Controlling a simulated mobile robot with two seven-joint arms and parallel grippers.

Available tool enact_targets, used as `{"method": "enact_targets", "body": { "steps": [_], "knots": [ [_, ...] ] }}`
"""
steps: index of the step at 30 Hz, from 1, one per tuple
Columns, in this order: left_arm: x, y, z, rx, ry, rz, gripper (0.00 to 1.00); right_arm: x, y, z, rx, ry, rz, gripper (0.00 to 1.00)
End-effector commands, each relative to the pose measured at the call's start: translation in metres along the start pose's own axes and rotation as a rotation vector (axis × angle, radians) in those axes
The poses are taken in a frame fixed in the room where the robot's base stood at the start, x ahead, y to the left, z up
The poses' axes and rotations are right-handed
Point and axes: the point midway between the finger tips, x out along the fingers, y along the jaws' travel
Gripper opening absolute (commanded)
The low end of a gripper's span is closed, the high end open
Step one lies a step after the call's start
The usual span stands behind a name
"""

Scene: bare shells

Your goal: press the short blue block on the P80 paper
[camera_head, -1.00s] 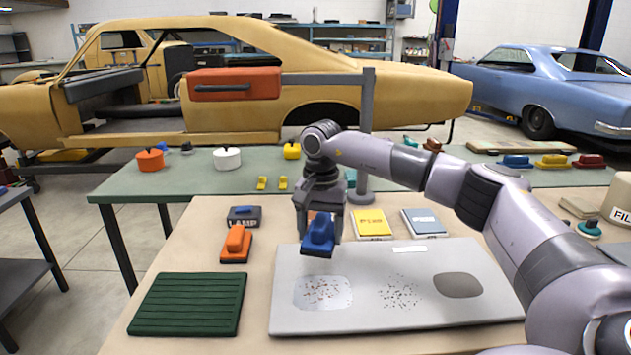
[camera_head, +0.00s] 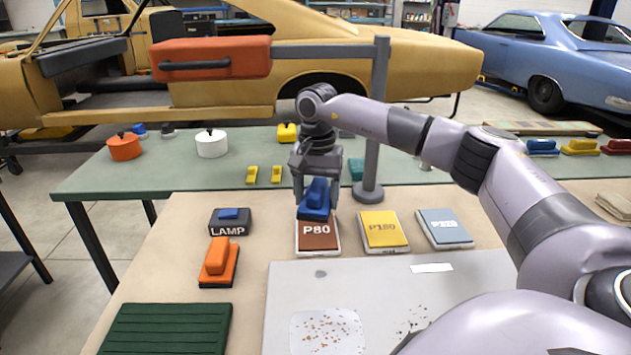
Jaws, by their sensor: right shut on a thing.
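My right gripper (camera_head: 317,187) is shut on the short blue block (camera_head: 316,203). The block is over the far part of the brown P80 paper (camera_head: 318,236), whose label shows in front of it. I cannot tell whether the block touches the paper or hangs just above it. The paper lies on the beige table, left of the yellow P180 paper (camera_head: 382,231). My left gripper is not in view.
A blue-grey paper pad (camera_head: 444,228) lies at the right. The dark LAMP block (camera_head: 230,222) and an orange block (camera_head: 218,262) are to the left. A grey panel (camera_head: 480,272) and a green ribbed mat (camera_head: 168,330) lie nearer. A grey post (camera_head: 372,150) stands behind.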

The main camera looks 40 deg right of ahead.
Motion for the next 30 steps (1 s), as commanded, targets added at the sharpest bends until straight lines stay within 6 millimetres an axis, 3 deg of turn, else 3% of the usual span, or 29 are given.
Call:
{"method": "enact_targets", "body": {
  "steps": [11, 23, 30],
  "knots": [
    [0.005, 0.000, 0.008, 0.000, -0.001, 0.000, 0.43, 0.009, 0.000, 0.000, 0.000, 0.000, -0.001, 0.43],
    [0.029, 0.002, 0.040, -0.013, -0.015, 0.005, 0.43, 0.050, 0.000, 0.000, 0.000, 0.001, -0.001, 0.43],
    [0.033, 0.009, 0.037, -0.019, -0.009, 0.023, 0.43, 0.060, 0.000, 0.000, 0.000, 0.001, -0.002, 0.43]
  ]
}}
